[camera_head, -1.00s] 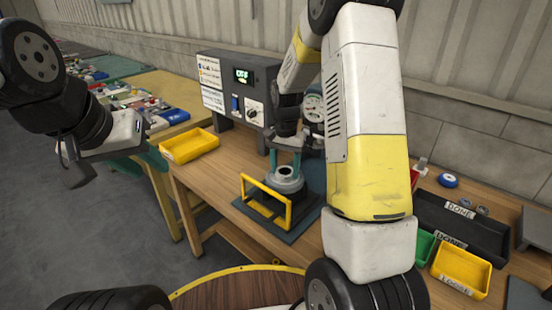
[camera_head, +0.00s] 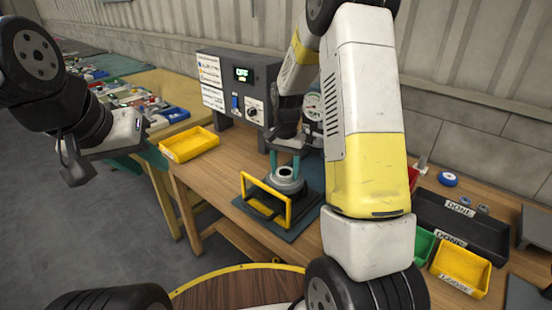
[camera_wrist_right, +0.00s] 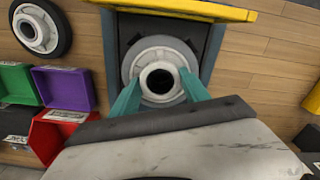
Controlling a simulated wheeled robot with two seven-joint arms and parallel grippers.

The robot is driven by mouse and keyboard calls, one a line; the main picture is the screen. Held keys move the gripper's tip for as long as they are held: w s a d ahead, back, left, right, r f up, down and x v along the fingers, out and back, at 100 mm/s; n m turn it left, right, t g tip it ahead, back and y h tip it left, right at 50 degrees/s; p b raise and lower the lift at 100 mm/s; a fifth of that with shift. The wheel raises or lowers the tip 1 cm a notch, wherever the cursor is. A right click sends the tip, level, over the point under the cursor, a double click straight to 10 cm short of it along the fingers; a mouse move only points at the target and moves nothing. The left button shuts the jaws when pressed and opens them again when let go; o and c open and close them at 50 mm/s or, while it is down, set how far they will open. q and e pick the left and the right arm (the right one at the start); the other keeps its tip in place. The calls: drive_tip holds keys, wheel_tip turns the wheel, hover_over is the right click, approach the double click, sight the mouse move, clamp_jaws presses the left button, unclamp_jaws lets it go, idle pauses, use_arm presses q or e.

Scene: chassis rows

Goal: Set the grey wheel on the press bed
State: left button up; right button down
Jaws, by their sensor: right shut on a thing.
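The grey wheel (camera_head: 287,181) is a ring with a pale raised hub and a dark centre hole. It sits over the press bed (camera_head: 262,208), behind the yellow guard frame. My right gripper (camera_head: 285,162) points down, its teal fingers shut on the wheel's hub. The right wrist view shows the wheel (camera_wrist_right: 158,56) between the fingertips (camera_wrist_right: 160,92), over the dark bed (camera_wrist_right: 207,35). I cannot tell whether the wheel touches the bed. My left gripper (camera_head: 150,158) hangs at the left, away from the bench; its finger gap is unclear.
The yellow guard frame (camera_head: 266,193) stands at the bed's front. The control box (camera_head: 240,85) is behind. A yellow bin (camera_head: 188,144) lies left, a black DONE tray (camera_head: 460,225) and small bins right. A black-tyred wheel (camera_wrist_right: 40,27) lies beside the press.

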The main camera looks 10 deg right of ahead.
drive_tip(key=shift+f, duration=0.5)
idle(0.4)
drive_tip(key=shift+f, duration=0.3)
drive_tip(key=shift+c, duration=2.3)
unclamp_jaws()
wheel_tip(320, 180, up, 8)
